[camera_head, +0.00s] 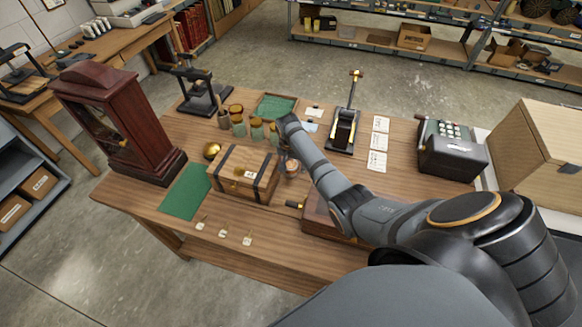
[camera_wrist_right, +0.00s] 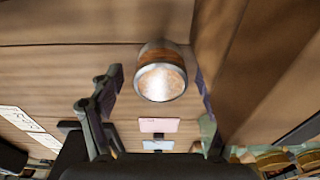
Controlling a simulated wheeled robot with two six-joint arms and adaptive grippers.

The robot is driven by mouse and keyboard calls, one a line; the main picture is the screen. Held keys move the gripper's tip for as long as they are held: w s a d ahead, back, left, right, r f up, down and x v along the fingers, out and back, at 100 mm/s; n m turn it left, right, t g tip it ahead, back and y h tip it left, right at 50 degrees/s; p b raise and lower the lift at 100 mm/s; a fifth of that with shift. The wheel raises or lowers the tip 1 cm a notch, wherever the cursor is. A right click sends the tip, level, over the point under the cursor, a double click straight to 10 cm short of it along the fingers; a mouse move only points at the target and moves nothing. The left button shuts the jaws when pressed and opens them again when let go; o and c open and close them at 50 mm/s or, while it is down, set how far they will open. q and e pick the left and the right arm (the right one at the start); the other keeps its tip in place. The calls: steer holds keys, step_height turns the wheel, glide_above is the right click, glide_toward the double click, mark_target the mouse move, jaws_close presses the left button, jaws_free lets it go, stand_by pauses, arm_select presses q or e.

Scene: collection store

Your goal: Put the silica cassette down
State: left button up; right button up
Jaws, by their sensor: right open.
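The silica cassette looks to be the small round copper-brown can with a pale top (camera_head: 292,168). It stands on the wooden table just right of the strapped chest, and shows in the right wrist view (camera_wrist_right: 162,72). My right gripper (camera_wrist_right: 158,80) is open, one finger on each side of the cassette, with visible gaps between fingers and can. In the head view my right forearm reaches in from the right and the gripper is small and partly hidden beside the cassette. My left gripper is not in view.
A wooden chest with dark straps (camera_head: 238,175) stands close left of the cassette. A wooden box (camera_head: 325,218) lies in front, partly under my arm. Several jars (camera_head: 256,128) stand behind. A dark red clock (camera_head: 118,125) and green mat (camera_head: 187,192) are at left.

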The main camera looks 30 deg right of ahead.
mark_target(291, 164)
steer(key=c, duration=1.4)
step_height(291, 164, up, 18)
steer(key=b, duration=0.1)
steer(key=shift+b, duration=0.4)
